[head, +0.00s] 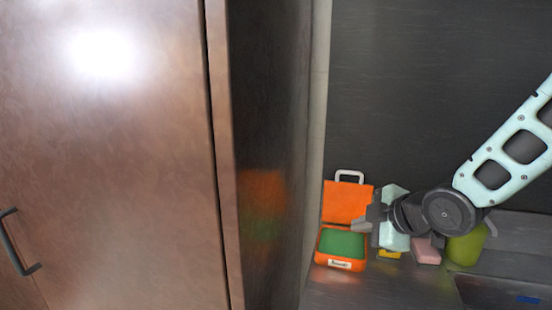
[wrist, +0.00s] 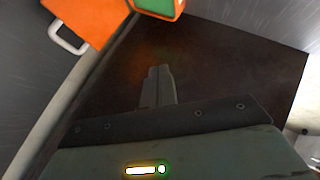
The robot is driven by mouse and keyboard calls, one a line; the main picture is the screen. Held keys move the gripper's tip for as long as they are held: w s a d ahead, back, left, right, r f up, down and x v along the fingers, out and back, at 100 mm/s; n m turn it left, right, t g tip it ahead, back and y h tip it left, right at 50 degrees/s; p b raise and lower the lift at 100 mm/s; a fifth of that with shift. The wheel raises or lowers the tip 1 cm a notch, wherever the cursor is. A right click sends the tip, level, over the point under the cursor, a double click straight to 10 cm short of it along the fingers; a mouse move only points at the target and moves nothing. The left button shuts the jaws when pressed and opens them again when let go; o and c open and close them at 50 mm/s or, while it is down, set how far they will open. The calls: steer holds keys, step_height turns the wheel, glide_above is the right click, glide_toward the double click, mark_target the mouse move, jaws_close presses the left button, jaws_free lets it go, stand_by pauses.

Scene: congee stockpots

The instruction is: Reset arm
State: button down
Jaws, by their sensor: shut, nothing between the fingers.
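My gripper (head: 362,226) is at the right of the head view, on the end of my pale arm. It is shut and empty, and its fingers point left. In the head view it overlaps the right edge of an open orange case with a green inside; I cannot tell whether it touches the case. In the wrist view the closed fingers (wrist: 157,86) point up toward a dark brown surface, with nothing between them.
The orange case (head: 347,203) stands open on the counter (head: 330,288); it also shows in the wrist view (wrist: 85,22). A pink block (head: 427,251), a yellow item (head: 389,254) and a green rounded container (head: 466,247) stand to its right. A tall brown cabinet (head: 110,170) fills the left.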

steer(key=s+a+m+g+h, duration=0.2)
steer(key=s+m+g, duration=0.2)
steer(key=s, duration=0.9)
steer(key=s+a+m+g+h, duration=0.2)
steer(key=s+m+g, duration=0.3)
steer(key=s, duration=0.9)
steer(key=shift+s+a+f, duration=0.2)
steer(key=shift+a+f, duration=0.1)
steer(key=shift+f, duration=0.15)
